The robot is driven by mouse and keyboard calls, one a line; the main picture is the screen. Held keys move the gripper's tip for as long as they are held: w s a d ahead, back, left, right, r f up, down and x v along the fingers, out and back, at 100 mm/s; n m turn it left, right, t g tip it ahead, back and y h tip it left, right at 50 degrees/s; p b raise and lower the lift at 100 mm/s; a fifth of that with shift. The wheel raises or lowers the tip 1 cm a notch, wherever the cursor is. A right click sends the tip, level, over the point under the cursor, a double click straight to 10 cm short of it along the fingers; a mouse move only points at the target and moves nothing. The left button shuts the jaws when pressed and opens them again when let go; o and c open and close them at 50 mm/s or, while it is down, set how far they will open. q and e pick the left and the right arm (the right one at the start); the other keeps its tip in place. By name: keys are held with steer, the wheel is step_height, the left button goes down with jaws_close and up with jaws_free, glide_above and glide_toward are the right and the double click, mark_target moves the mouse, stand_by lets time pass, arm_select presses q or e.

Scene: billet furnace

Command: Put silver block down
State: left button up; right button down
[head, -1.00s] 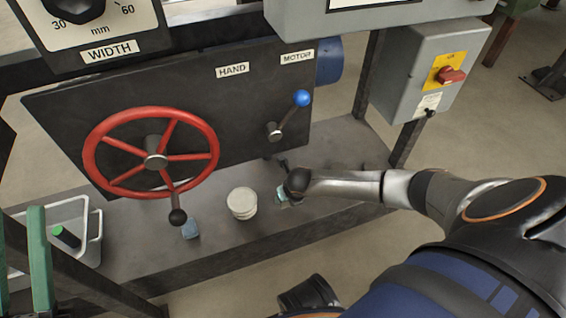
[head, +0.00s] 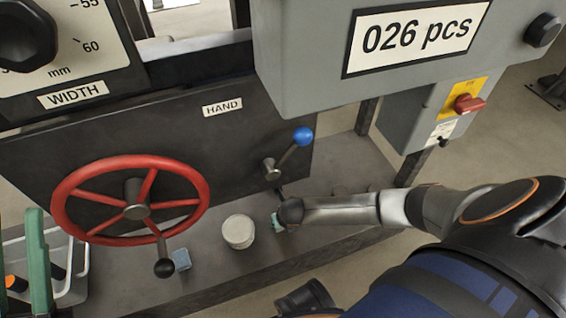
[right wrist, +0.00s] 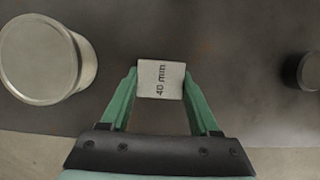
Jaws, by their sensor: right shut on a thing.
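The silver block (right wrist: 160,79), a small pale block with a "40 mm" label on its face, is between the green fingers of my right gripper (right wrist: 160,92) in the right wrist view. The gripper is shut on it. In the head view my right gripper (head: 279,222) is low over the dark shelf, right of a round pale disc stack; the block is small and partly hidden there. I cannot tell whether the block touches the shelf.
The dark shelf (head: 215,270) holds a round pale cylinder (head: 239,231) and a bluish block (head: 181,259). A red handwheel (head: 132,200) and a blue-knobbed lever (head: 302,137) stand behind. A white tray (head: 75,285) is at left. A grey counter box (head: 400,60) overhangs above.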

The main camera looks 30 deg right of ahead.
steer(key=shift+f, duration=0.1)
stand_by(0.3)
steer(key=shift+c, duration=0.6)
jaws_free()
steer(key=shift+f, duration=0.1)
steer(key=p+v, duration=0.2)
steer(key=v, duration=0.5)
steer(key=shift+r+p, duration=0.35)
steer(key=shift+s, duration=0.15)
